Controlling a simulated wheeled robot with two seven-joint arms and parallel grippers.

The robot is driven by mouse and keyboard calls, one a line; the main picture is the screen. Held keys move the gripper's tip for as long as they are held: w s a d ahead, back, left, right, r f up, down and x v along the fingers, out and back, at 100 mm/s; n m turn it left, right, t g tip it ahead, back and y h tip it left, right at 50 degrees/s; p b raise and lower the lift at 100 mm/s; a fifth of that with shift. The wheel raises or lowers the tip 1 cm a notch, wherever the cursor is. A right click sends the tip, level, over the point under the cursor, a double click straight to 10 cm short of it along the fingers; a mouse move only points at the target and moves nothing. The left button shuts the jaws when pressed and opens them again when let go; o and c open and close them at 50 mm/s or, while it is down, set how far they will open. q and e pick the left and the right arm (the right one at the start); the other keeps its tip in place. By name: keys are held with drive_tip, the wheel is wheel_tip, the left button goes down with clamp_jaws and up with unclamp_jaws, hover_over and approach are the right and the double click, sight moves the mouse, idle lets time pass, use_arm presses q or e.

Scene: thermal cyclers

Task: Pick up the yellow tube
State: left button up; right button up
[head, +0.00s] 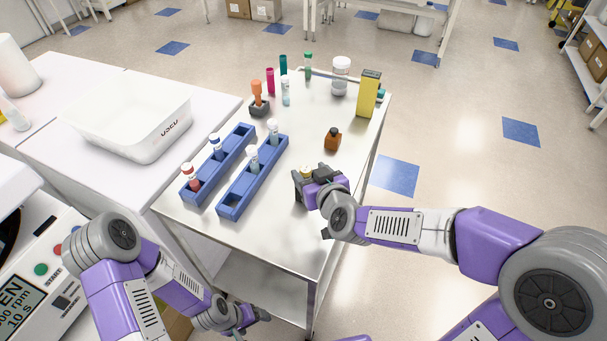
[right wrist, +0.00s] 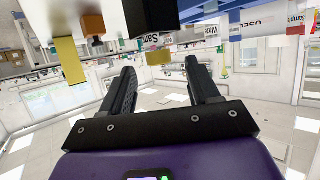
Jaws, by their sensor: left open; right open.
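A yellow-capped tube (head: 305,171) stands on the metal cart beside my right gripper, mostly hidden behind it in the head view. In the right wrist view, a small yellow piece (right wrist: 157,58), seemingly its cap, shows beyond the gap between the fingertips, below a dark block. My right gripper (head: 312,183) is open, with its fingers (right wrist: 163,72) apart and nothing visibly gripped. In the head view I cannot tell whether the fingers are around the tube or just beside it. My left gripper (head: 248,318) is open and empty, low beside the cart's front.
Two blue racks (head: 232,207) with several tubes stand left of my right gripper. A brown bottle (head: 333,139) and a yellow box (head: 368,94) stand behind it. Several colored tubes and a white jar (head: 341,76) are farther back. A white bin (head: 130,115) is at left.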

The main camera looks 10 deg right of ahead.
sight(307, 171)
drive_tip(key=b+x, duration=0.1)
drive_tip(key=x, duration=0.1)
drive_tip(key=b+x, duration=0.1)
drive_tip(key=x, duration=0.1)
drive_tip(key=shift+w+f, duration=0.2)
drive_tip(key=shift+f, duration=0.3)
drive_tip(key=shift+w+a+f, duration=0.1)
drive_tip(key=shift+w+a, duration=0.05)
drive_tip(key=shift+w, duration=0.35)
drive_tip(key=c, duration=1)
